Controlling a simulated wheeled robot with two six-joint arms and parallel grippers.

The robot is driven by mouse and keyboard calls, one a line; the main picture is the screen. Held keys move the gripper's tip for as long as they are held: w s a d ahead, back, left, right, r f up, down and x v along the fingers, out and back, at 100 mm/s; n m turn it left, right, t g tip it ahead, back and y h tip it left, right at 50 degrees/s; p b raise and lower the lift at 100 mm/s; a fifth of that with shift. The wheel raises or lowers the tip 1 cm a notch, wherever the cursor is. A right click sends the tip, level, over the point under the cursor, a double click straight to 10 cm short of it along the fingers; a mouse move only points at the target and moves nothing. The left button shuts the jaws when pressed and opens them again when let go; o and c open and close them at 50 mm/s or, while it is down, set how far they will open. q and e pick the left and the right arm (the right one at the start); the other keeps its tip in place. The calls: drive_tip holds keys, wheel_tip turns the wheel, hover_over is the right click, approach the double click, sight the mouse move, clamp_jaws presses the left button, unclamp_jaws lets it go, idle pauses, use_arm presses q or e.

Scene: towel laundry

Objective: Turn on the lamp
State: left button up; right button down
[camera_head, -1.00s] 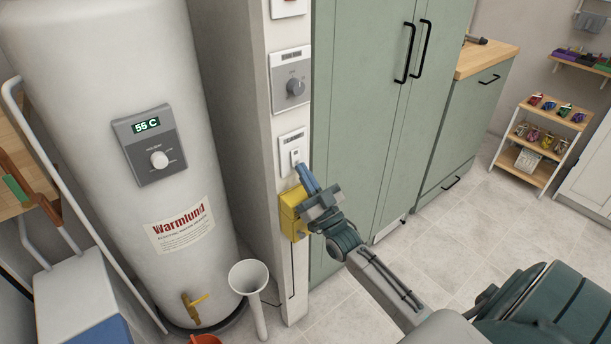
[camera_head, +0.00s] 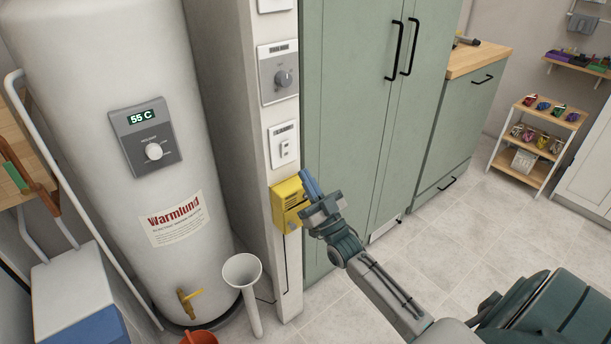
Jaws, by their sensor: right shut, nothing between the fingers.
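A white switch plate (camera_head: 284,146) with a small rocker and a dark label is on the narrow wall end. Above it is a grey plate with a round dark knob (camera_head: 283,78). A yellow box (camera_head: 288,204) is mounted just below the white switch plate. My right gripper (camera_head: 306,178) is shut and empty, its fingertips just right of the yellow box's top and a little below the switch plate. It looks apart from the switch. No lamp is clearly visible. My left gripper is out of view.
A white water heater (camera_head: 110,60) with a "55 C" display (camera_head: 141,118) stands at left. A white funnel (camera_head: 243,270) is at its foot. Green cabinets (camera_head: 345,110) stand close on the right. The tiled floor (camera_head: 455,240) is open at right.

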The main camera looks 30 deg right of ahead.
use_arm(q)
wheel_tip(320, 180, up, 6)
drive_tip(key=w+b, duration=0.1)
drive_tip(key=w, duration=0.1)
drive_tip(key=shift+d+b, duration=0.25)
drive_tip(key=shift+b, duration=0.1)
use_arm(e)
drive_tip(key=s+f, duration=0.4)
drive_tip(key=f, duration=0.3)
drive_tip(key=shift+s+d+f, duration=0.15)
drive_tip(key=shift+s+d, duration=0.05)
